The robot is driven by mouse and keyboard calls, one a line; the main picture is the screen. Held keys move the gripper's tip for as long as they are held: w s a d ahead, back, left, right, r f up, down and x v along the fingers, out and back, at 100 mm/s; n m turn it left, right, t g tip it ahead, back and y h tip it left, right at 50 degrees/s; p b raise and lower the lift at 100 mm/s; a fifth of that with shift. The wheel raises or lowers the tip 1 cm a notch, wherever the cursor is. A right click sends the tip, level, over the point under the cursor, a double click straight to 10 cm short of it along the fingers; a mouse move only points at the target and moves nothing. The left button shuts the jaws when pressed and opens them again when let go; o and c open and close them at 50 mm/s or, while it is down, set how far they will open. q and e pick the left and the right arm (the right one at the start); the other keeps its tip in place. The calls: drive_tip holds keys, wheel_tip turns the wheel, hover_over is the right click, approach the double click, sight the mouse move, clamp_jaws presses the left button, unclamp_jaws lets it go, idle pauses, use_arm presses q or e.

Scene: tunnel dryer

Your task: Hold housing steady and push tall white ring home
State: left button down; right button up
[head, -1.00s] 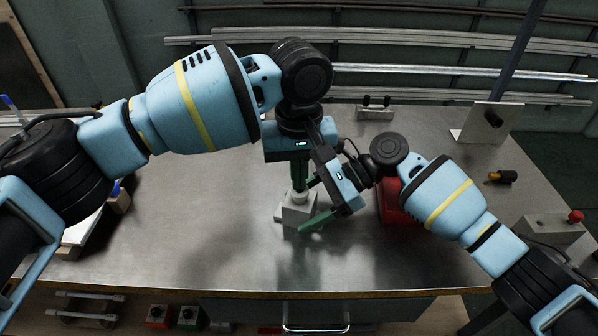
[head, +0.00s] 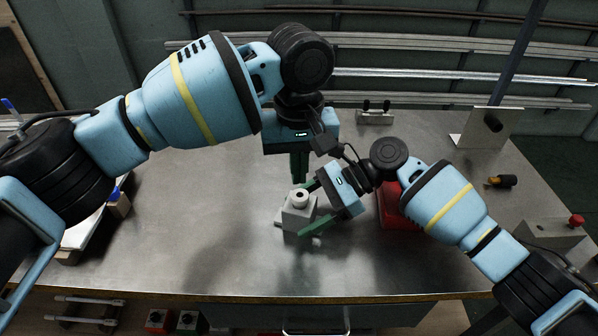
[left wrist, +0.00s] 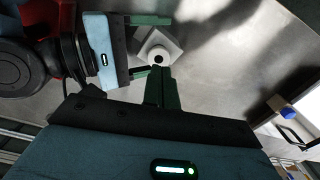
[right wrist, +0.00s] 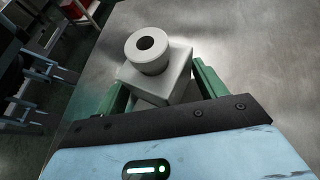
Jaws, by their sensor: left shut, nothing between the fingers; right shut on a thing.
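The grey-white housing (head: 297,217) is a block standing upright on the bench. The white ring (head: 299,200), a round collar with a dark central hole, sits on its top; how deep it is seated I cannot tell. In the right wrist view the ring (right wrist: 147,52) stands above the housing (right wrist: 180,75). My right gripper (head: 305,210) is shut on the housing, with one green finger on each side. My left gripper (head: 299,180) is shut and empty, its fingers pointing down just behind the ring, apart from it. The left wrist view shows these fingertips (left wrist: 161,72) near the ring (left wrist: 157,57).
A red bin (head: 388,206) stands beside my right wrist. A small grey fixture (head: 374,117) and an upright plate (head: 490,133) are at the back. A yellow-black tool (head: 502,181) and a red-button box (head: 560,232) lie right. The bench's front left middle is clear.

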sight(299, 195)
use_arm(q)
drive_tip(key=shift+r, duration=0.1)
wheel_tip(299, 195, up, 12)
idle(0.5)
use_arm(e)
drive_tip(key=o, duration=1)
drive_tip(key=shift+d, duration=0.1)
